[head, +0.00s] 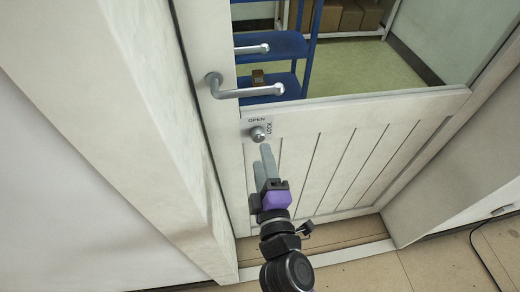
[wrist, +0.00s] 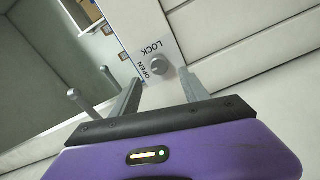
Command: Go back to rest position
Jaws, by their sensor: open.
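My gripper (head: 265,160) is in front of the white door (head: 340,160), just below the lock knob (head: 258,133). Its two grey fingers are apart with nothing between them. In the wrist view my gripper (wrist: 163,88) points at the round lock knob (wrist: 158,71), which sits on a plate marked OPEN and LOCK. A gap seems to separate the fingertips from the knob, but contact cannot be fully ruled out. My arm comes up from the bottom of the head view.
A metal lever handle (head: 245,90) sticks out above the lock. Through the door's window I see a blue shelf cart (head: 268,47) and cardboard boxes (head: 345,15). A pale wall (head: 150,110) stands close on the left.

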